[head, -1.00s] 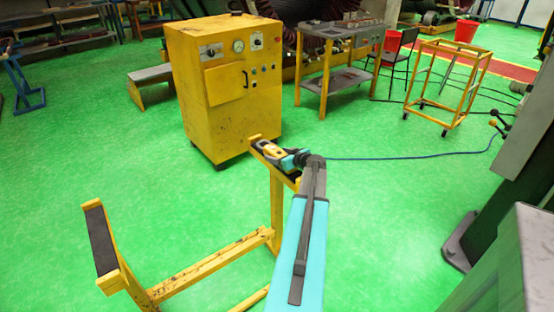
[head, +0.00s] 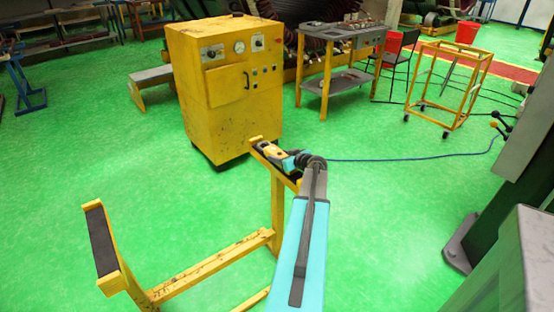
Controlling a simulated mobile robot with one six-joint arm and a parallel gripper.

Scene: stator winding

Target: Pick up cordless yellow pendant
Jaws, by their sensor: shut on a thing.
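The yellow pendant (head: 268,149) lies on the black pad at the top of the right post of a yellow stand (head: 277,206). It is small in the head view and partly covered by my wrist. My gripper (head: 279,154) is at the pendant, at the end of my blue and grey arm. It is shut on the pendant. The fingers are too small and too hidden to make out clearly. I cannot tell whether the pendant still touches the pad.
The stand's left post carries another black pad (head: 100,240). A yellow control cabinet (head: 231,95) stands close behind the pendant. A blue cable (head: 400,159) runs right across the green floor. A grey table (head: 342,80) and a yellow frame cart (head: 448,85) stand farther back.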

